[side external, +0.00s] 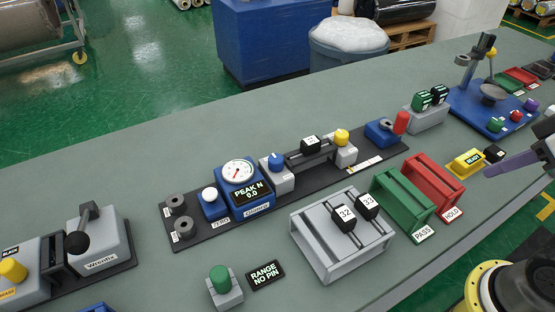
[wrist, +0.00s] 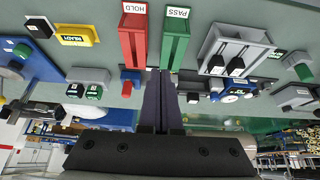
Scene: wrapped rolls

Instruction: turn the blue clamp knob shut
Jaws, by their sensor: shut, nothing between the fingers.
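A small blue knob (side external: 276,158) sits on a pale grey block on the dark strip in the side external view, just right of the blue gauge. A yellow knob (side external: 341,136) tops a similar block at the other end of the same fixture. A black tag lies between the two blocks. My gripper (side external: 488,170) is at the right edge, above the bench and well away from the blue knob. In the wrist view my gripper (wrist: 160,73) shows its two dark purple fingers together, with nothing between them. I cannot pick out the blue knob surely there.
A green PASS rack (side external: 403,203) and red HOLD rack (side external: 433,183) stand between my gripper and the fixture. A grey rack (side external: 325,250) with tags 32 and 33 stands in front. The blue gauge (side external: 240,185) reads "PEAK N 0.0". A red-handled blue block (side external: 383,133) is behind.

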